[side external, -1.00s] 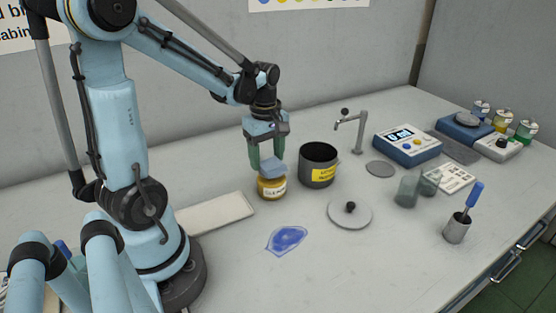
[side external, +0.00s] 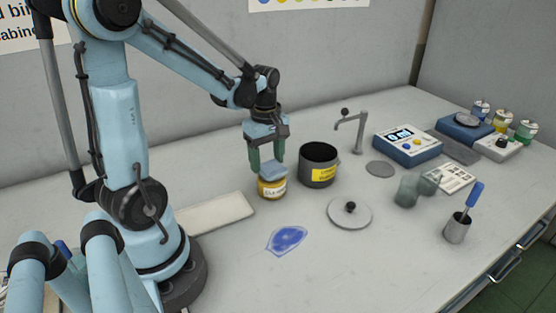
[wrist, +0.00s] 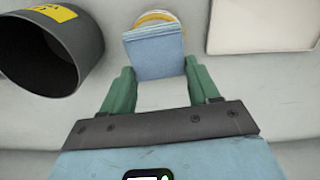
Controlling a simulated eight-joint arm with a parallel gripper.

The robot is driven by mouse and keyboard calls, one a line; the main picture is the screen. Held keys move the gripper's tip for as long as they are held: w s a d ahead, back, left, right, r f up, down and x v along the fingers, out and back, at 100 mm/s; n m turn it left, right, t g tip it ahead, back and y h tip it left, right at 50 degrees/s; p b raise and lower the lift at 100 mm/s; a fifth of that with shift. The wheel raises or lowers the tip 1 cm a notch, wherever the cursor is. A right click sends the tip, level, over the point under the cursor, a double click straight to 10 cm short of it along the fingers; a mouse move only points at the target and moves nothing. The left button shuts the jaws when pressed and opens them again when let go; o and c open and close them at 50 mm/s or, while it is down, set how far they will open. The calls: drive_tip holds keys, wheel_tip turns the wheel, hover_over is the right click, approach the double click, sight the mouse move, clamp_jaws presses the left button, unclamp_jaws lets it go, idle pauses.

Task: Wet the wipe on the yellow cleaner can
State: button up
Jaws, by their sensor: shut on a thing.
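The yellow cleaner can (side external: 272,189) stands upright on the bench, left of the dark pot. The folded blue wipe (side external: 273,171) is between the green fingertips of my gripper (side external: 267,162), which is shut on it. The wipe is over the top of the can and hides most of its opening. In the wrist view the wipe (wrist: 155,52) covers most of the can, and only the yellow rim (wrist: 150,16) shows beyond it. The wipe looks at or very close to the can's top; I cannot tell how hard it presses.
The dark pot (side external: 319,174) with a yellow label stands close right of the can. Its lid (side external: 350,213) lies in front. A blue spill (side external: 286,240) is on the bench, and a pale flat slab (side external: 214,213) lies to the left. A tap (side external: 358,132) stands behind right.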

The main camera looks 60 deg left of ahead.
sight(271, 163)
drive_tip(key=shift+r, duration=3.5)
drive_tip(key=shift+w+d+r+m, duration=0.15)
drive_tip(key=shift+w+d+m, duration=0.1)
drive_tip(key=shift+d+m, duration=0.3)
drive_tip(key=w+d+r+m, duration=0.1)
drive_tip(key=d+r+m, duration=0.1)
drive_tip(key=d+m, duration=0.4)
drive_tip(key=w+d+r+m, duration=0.2)
drive_tip(key=d+m, duration=0.5)
drive_tip(key=m, duration=0.5)
drive_tip(key=shift+w+d+r, duration=0.15)
drive_tip(key=shift+w+r, duration=0.05)
drive_tip(key=shift+r, duration=0.05)
